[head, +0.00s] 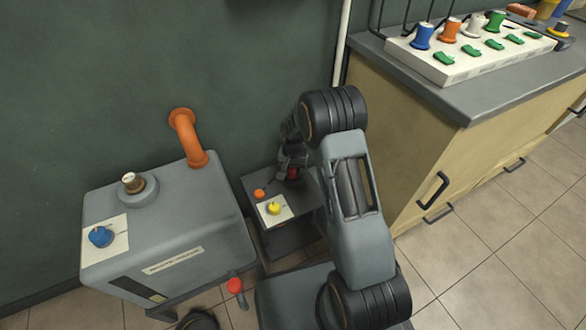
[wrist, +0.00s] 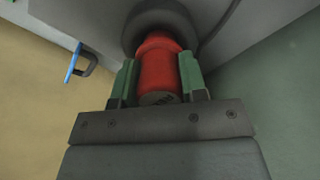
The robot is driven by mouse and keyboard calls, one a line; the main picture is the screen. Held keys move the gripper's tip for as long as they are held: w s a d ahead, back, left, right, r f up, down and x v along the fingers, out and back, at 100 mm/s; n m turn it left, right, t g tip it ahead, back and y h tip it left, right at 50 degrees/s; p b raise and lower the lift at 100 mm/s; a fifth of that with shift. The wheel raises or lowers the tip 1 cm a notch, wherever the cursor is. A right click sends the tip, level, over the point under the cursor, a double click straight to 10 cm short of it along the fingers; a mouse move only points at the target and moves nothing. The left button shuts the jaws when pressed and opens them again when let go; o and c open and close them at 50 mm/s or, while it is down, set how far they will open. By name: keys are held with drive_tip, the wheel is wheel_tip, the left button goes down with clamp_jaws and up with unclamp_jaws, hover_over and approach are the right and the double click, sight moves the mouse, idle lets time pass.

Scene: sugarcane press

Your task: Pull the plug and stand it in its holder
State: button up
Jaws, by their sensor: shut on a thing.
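A red plug (wrist: 160,66) with a dark end face sits between the two green-padded fingers of my gripper (wrist: 158,80) in the wrist view. The fingers are shut on it from both sides. Its far end meets a dark round collar (wrist: 158,18); I cannot tell whether it is seated in it or just touching. In the head view my gripper (head: 292,168) is low over the back of a small grey stand (head: 297,238), and a little of the red plug (head: 293,173) shows under it. My arm hides part of the stand. I cannot make out the holder for certain.
A grey machine (head: 190,210) with an orange pipe (head: 187,137) and blue knob (head: 101,236) stands at left. The stand bears a yellow knob (head: 274,208) and orange button (head: 259,193). A wooden cabinet (head: 440,165) at right carries a white strip (head: 450,68) with coloured plugs.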

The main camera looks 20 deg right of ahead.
drive_tip(key=shift+f+b, duration=0.4)
drive_tip(key=shift+f, duration=0.3)
drive_tip(key=o, duration=0.7)
drive_tip(key=shift+r, duration=0.15)
drive_tip(key=shift+r+p, duration=4.15)
drive_tip(key=shift+r, duration=1.3)
